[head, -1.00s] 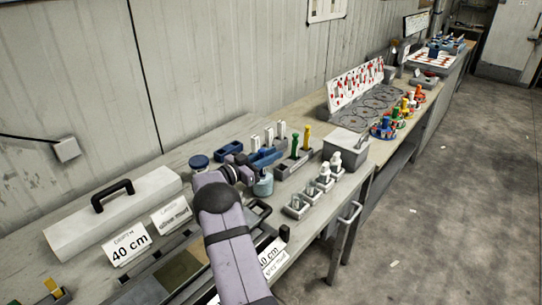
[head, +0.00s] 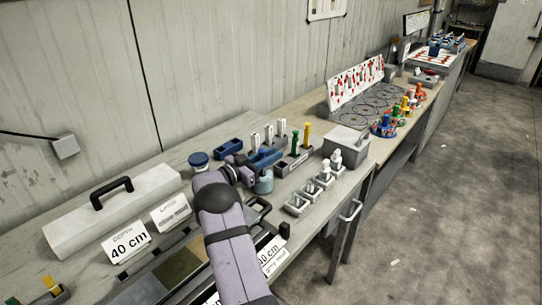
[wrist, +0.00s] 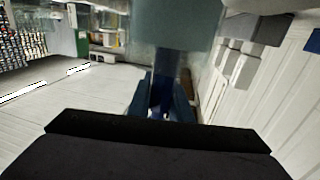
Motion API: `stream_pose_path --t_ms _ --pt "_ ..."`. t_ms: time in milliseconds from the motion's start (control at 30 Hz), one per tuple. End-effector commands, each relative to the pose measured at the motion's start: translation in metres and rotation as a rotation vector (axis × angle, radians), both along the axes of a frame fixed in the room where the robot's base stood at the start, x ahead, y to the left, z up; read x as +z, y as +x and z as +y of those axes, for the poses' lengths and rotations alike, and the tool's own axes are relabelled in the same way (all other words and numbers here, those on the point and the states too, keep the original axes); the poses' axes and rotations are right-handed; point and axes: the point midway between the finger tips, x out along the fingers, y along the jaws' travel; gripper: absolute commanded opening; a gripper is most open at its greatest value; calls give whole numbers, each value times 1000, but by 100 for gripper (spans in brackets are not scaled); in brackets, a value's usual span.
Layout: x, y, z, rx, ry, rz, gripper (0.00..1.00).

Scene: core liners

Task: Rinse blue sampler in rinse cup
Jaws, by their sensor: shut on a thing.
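My gripper (head: 262,160) has blue fingers and sits at the back of the bench, directly over the rinse cup. The rinse cup (head: 264,184) is a translucent blue-grey vessel just below the fingers. In the wrist view it is the large bluish shape (wrist: 165,25) at the top. The blue sampler (wrist: 161,95) is a narrow dark blue piece held between the two fingers in the wrist view. Its lower end is hidden by or inside the cup; I cannot tell how deep it reaches. In the head view the fingers mostly hide the sampler.
A grey rack (head: 291,164) with green and yellow samplers stands to the right. A grey case (head: 118,215) lies at left.

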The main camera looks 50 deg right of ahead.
Motion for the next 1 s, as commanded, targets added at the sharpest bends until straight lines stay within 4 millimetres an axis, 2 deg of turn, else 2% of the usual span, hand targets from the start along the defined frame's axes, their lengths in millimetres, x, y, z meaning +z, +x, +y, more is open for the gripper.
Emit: stream_pose_path --t_ms 500,1000 --pt "14 0 0 0 0 0 0" --pt "12 0 0 0 0 0 0"
